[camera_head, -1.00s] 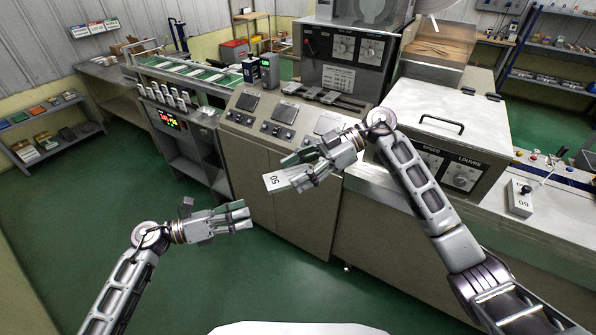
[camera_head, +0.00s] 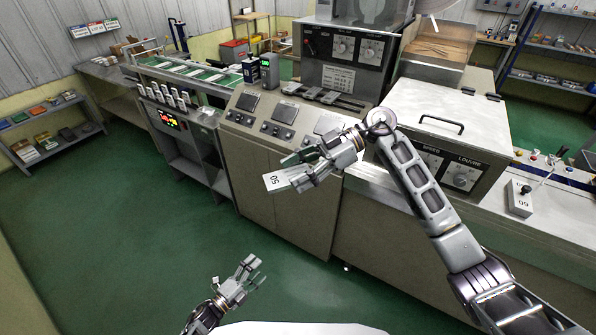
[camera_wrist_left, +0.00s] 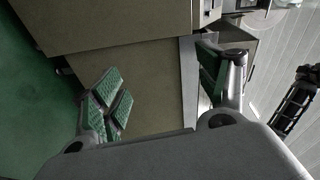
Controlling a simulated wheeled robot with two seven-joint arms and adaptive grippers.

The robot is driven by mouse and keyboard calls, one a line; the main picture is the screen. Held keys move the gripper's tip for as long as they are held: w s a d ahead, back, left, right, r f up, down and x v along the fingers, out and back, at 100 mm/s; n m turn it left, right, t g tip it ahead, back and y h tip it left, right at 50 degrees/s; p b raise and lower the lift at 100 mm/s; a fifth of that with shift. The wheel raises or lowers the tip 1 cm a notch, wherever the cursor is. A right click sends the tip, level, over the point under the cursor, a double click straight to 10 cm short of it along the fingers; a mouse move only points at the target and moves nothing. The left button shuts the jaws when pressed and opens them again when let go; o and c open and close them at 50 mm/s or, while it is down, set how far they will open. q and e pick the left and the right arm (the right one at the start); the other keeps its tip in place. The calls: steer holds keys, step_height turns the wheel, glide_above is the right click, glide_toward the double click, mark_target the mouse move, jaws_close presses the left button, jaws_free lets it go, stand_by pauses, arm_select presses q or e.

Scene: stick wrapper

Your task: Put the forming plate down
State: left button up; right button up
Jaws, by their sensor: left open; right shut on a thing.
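The forming plate (camera_head: 277,181) is a light plate marked 50, held out in front of the machine cabinet in the head view. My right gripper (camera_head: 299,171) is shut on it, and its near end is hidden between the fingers. My left gripper (camera_head: 252,270) is low over the green floor, open and empty, well apart from the plate. In the left wrist view my left gripper (camera_wrist_left: 165,85) has its green-padded fingers wide apart with nothing between them.
A similar block marked 50 (camera_head: 520,198) stands on the right bench (camera_head: 562,208). The machine's control panel (camera_head: 285,115) and cabinet (camera_head: 285,195) lie just behind my right gripper. A shelf rack (camera_head: 50,130) stands at the left. The floor (camera_head: 130,230) is clear.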

arm_select(q)
steer(key=s+a+f+n+g+y, duration=0.1)
steer(key=s+f+n+g+y, duration=0.15)
steer(key=s+f+n, duration=0.65)
steer(key=s+a+f+n+g+y, duration=0.15)
steer(key=s+f+y, duration=0.35)
steer(key=f, duration=0.9)
steer(key=s+a+f+n+g+y, duration=0.1)
steer(key=s+a+f+n+g, duration=0.1)
steer(key=s, duration=0.6)
steer(key=s+a+f+n+g, duration=0.3)
steer(key=s+f+n+g, duration=0.1)
steer(key=s, duration=0.4)
steer(key=s+a+f+n+g+y, duration=0.1)
steer(key=s+a+f+n+g, duration=0.2)
steer(key=s+f, duration=0.4)
steer(key=shift+s+n+y, duration=0.35)
steer(key=shift+s+n, duration=0.5)
steer(key=shift+s, duration=0.25)
